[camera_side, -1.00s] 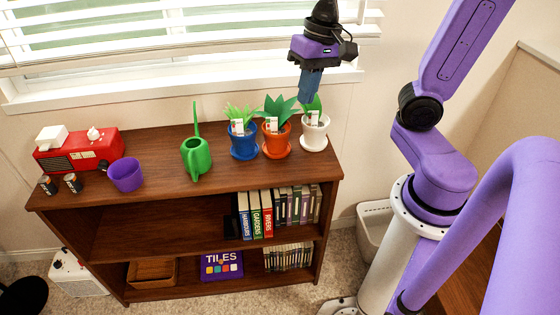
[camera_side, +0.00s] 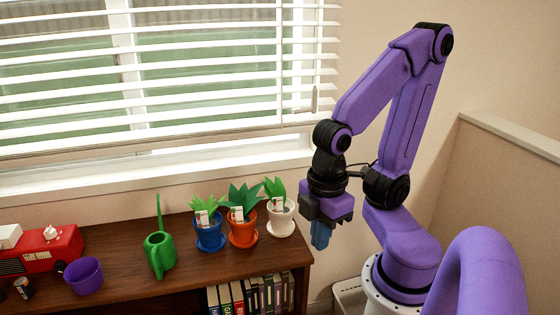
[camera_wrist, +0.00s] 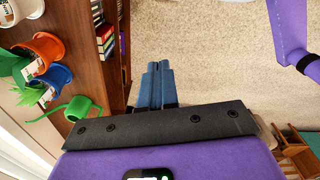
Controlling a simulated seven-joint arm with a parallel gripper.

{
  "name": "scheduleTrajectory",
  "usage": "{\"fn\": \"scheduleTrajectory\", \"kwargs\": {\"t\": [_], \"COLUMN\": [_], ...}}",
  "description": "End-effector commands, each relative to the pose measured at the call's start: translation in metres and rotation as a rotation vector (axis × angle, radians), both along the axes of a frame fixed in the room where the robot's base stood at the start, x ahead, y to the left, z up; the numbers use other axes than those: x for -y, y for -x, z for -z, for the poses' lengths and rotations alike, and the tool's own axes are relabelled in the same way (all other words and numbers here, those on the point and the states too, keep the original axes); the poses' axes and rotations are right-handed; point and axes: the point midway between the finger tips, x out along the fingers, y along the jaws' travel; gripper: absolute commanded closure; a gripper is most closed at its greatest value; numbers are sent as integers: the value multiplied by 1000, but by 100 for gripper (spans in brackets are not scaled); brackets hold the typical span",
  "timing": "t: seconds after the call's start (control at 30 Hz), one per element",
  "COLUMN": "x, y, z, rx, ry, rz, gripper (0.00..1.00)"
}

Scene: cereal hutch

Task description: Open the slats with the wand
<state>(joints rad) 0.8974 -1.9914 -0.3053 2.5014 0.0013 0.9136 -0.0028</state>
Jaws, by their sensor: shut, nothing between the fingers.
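The white slats (camera_side: 200,75) of the window blind hang at the upper left of the side view, with green showing through gaps between them. A thin pale piece that looks like the wand (camera_side: 315,98) hangs at the blind's right end; its full length is hard to make out. My gripper (camera_side: 321,236) points down, below and just right of the wand, clear of it. Its blue fingers are shut and empty. In the wrist view the fingers (camera_wrist: 157,70) lie together over the carpet; neither blind nor wand shows clearly there.
A brown bookshelf (camera_side: 120,250) stands under the window, left of my gripper. On it are a white pot (camera_side: 280,220), an orange pot (camera_side: 243,234), a blue pot (camera_side: 210,236), a green watering can (camera_side: 160,252), a purple cup (camera_side: 84,276) and a red appliance (camera_side: 45,250).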

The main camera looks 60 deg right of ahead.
Motion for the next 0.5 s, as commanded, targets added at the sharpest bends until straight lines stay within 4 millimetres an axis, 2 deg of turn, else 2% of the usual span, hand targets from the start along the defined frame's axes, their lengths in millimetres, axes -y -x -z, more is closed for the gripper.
{"fn": "scheduleTrajectory", "kwargs": {"t": [0.17, 0.27, 0.5], "x": [2, 7, 40], "y": [-24, -48, -105], "z": [-12, -25, -61], "rx": [16, 39, 118], "ry": [-40, -80, -163], "rz": [116, 232, 520], "gripper": [100, 100, 100]}}
